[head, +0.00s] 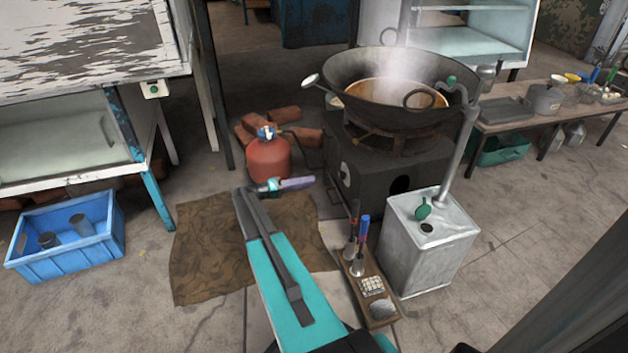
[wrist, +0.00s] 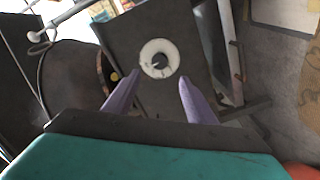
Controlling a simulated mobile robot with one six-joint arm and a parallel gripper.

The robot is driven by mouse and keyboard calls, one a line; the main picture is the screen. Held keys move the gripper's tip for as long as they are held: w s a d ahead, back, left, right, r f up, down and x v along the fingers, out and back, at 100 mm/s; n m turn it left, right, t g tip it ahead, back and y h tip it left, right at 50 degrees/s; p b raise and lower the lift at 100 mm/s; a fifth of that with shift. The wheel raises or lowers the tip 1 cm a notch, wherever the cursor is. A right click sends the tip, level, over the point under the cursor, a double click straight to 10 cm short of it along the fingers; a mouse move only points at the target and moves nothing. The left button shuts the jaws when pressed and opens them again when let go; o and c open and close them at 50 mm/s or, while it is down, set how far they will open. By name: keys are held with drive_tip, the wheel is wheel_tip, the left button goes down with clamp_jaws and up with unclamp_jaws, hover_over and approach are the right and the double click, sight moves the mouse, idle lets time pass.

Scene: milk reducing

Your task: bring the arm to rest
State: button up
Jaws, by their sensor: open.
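A round white dial with a black centre (wrist: 160,58) sits on a dark panel just beyond the fingertips. I cannot tell whether the fingers touch it.
A steaming wok (head: 400,88) stands on the stove. A red gas cylinder (head: 268,160) stands behind my gripper. A metal can (head: 432,240) and wooden tool board (head: 378,310) are to the right. A brown cloth (head: 205,250) and blue crate (head: 70,255) lie left.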

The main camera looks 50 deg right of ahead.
drive_tip(key=shift+w+a, duration=0.25)
drive_tip(key=shift+a, duration=0.1)
idle(0.3)
